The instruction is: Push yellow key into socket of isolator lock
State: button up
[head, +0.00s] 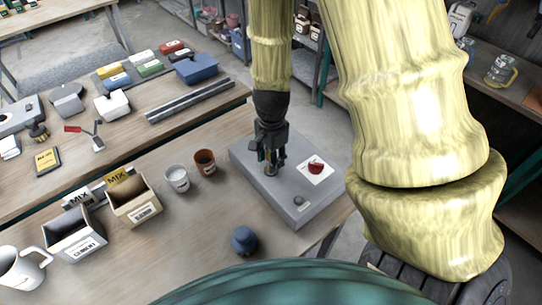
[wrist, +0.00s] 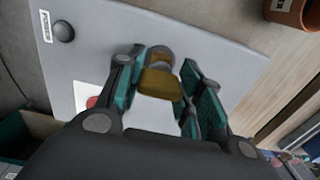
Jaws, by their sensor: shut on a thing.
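The isolator lock is a flat grey box (head: 312,205) at the right end of the near table, with a white plate (head: 316,168) bearing a red mark. My gripper (head: 270,165) points down over the box's left part, beside the white plate. In the wrist view, my gripper (wrist: 162,75) is shut on the yellow key (wrist: 161,86), whose brownish-yellow head shows between the two teal-padded fingers. The key is right at the box's grey top face (wrist: 110,25). The socket is mostly hidden under the key, so I cannot tell how deep the key sits.
A small dark knob (wrist: 63,32) stands on the box. A white cup (head: 177,179), a brown cup (head: 205,161) and a dark blue knobbed object (head: 243,240) stand left of and before the box. Two open boxes are farther left. The table between is clear.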

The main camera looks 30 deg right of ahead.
jog(key=shift+f, duration=0.65)
jog(key=o, duration=1.1)
jog(key=shift+c, duration=0.2)
jog(key=shift+r, duration=0.1)
jog(key=shift+r, duration=5.95)
jog(key=shift+s+f, duration=0.1)
jog(key=shift+s, duration=0.05)
